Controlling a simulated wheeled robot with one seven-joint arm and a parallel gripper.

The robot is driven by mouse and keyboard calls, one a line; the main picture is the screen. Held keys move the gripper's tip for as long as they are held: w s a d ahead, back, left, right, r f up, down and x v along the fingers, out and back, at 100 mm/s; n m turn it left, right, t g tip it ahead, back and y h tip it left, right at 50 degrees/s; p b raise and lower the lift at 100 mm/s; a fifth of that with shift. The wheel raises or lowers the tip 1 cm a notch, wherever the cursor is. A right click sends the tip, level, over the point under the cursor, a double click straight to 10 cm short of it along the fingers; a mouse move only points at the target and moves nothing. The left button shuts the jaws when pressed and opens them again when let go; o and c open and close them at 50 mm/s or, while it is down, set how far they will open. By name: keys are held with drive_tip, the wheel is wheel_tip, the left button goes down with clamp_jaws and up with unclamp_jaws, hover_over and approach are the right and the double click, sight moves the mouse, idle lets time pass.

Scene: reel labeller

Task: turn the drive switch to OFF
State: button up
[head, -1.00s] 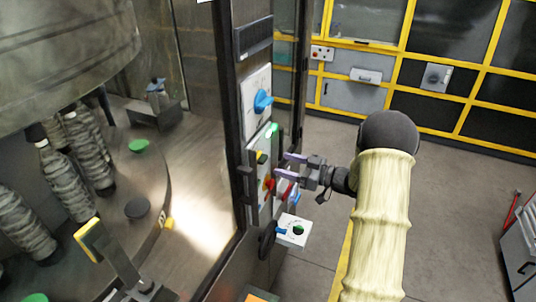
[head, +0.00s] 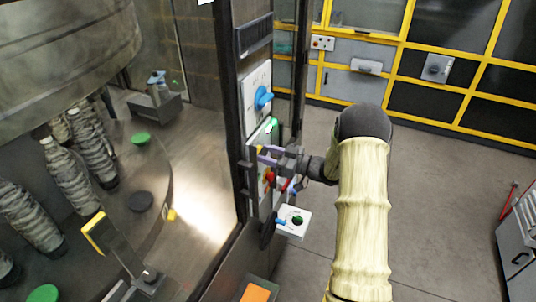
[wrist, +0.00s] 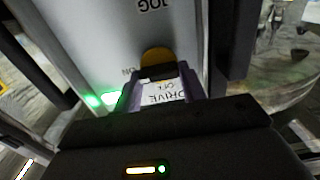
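The drive switch (wrist: 158,58) shows in the wrist view as a yellow knob with a dark front part, on a pale panel. The DRIVE label shows between the fingers. In the head view my gripper (head: 268,156) is at the control panel (head: 254,186), beside a yellow part, and hides some of the panel.
A green light (wrist: 100,99) glows left of the fingers. Above the panel is a blue rotary knob (head: 263,97); below is a white box (head: 294,222) with a green button. A red handle (head: 269,175) is close under my gripper. Open floor lies right of my arm.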

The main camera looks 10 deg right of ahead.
drive_tip(key=shift+f+n+b, duration=0.15)
drive_tip(key=shift+n+b, duration=0.15)
drive_tip(key=shift+b, duration=0.45)
drive_tip(key=shift+n+b, duration=0.4)
drive_tip(key=shift+b, duration=0.5)
drive_tip(key=n+b, duration=0.8)
drive_tip(key=b, duration=0.7)
drive_tip(key=n+b, duration=0.8)
drive_tip(key=b, duration=0.7)
drive_tip(key=shift+s+a+f+n, duration=0.15)
drive_tip(key=shift+s+f+n, duration=0.05)
drive_tip(key=shift+n, duration=0.1)
drive_tip(key=o, duration=1)
drive_tip(key=shift+r, duration=0.1)
